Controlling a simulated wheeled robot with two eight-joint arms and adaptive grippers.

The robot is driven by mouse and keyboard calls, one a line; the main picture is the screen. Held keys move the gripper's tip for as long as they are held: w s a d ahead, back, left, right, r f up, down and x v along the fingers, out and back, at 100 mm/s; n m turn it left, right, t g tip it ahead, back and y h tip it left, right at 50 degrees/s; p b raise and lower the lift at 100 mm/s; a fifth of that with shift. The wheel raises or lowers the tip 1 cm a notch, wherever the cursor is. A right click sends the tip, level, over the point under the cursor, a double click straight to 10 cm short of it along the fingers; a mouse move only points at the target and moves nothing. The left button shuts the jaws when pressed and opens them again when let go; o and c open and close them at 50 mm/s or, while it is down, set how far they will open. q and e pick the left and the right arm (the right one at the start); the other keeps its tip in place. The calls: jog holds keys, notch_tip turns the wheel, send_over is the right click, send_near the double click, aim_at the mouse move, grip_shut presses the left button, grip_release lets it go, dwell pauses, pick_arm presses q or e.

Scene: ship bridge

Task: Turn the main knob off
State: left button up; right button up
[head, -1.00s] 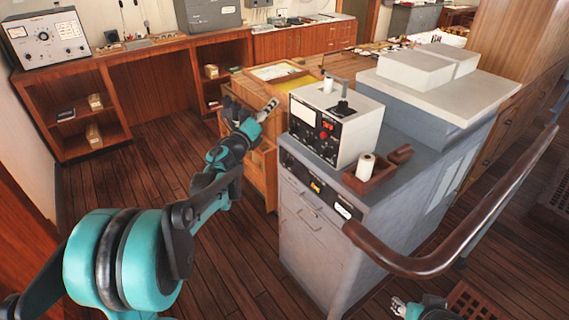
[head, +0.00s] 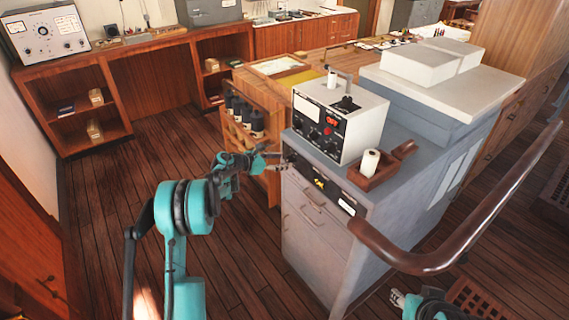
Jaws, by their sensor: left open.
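A white instrument box (head: 360,122) with a black front face stands on a grey cabinet (head: 307,235). Its face has a meter, a red knob (head: 328,131) and a lit red display. A black control panel (head: 325,184) runs along the cabinet's top front, with a lit yellow display. I cannot tell which control is the main knob. My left gripper (head: 279,160) is open and close to the left end of the black panel; contact cannot be made out. My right gripper (head: 398,299) is low at the bottom edge, too small to read.
A brown handrail (head: 430,262) curves past the cabinet's right front. A wooden holder (head: 376,179) with a white roll sits on the cabinet top. A wooden rack (head: 262,146) with dark bottles stands behind my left gripper. The plank floor at left is clear.

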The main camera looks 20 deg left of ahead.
pick_arm(q)
jog(key=shift+x, duration=1.05)
jog(key=shift+c, duration=0.2)
jog(key=c, duration=1.1)
jog(key=n+h, duration=0.1)
jog(key=n, duration=0.1)
jog(key=n+g+h+b, duration=0.1)
jog(key=n, duration=0.1)
jog(key=shift+w+a+f+g, duration=0.1)
jog(key=shift+a+g, duration=0.05)
jog(key=shift+g, duration=0.15)
jog(key=n+h+b, duration=0.1)
jog(key=n+h, duration=0.2)
jog(key=n, duration=0.1)
jog(key=shift+w+f+n+g+b, duration=0.1)
jog(key=shift+n+g+b, duration=0.2)
jog(key=shift+b, duration=0.05)
